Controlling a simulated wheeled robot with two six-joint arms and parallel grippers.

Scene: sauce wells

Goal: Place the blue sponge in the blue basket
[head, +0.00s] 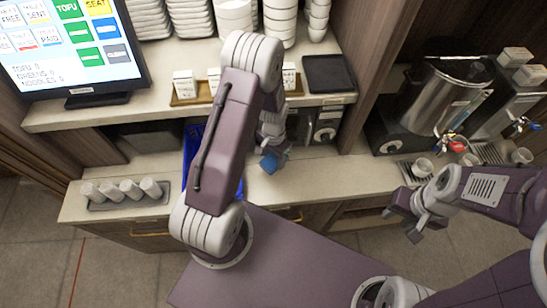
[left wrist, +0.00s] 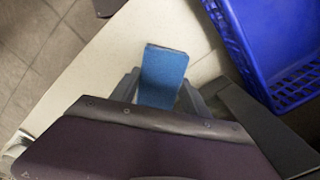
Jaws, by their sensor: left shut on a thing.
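The blue sponge (head: 269,162) is held in my left gripper (head: 274,152) above the lower counter. In the left wrist view the sponge (left wrist: 162,76) sticks up between the two fingers of the left gripper (left wrist: 160,95), which is shut on it. The blue basket (head: 194,142) is on the lower counter, mostly hidden behind my left arm in the head view. In the left wrist view the basket (left wrist: 240,38) is to the right of the sponge, apart from it. My right gripper (head: 415,215) is at the right, in front of the counter, and looks open and empty.
A tray of white cups (head: 105,205) is at the counter's left end. A screen (head: 75,45) and stacked dishes are on the upper shelf. Metal dispensers (head: 450,95) with small cups stand at the right. The counter right of the sponge (head: 335,185) is clear.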

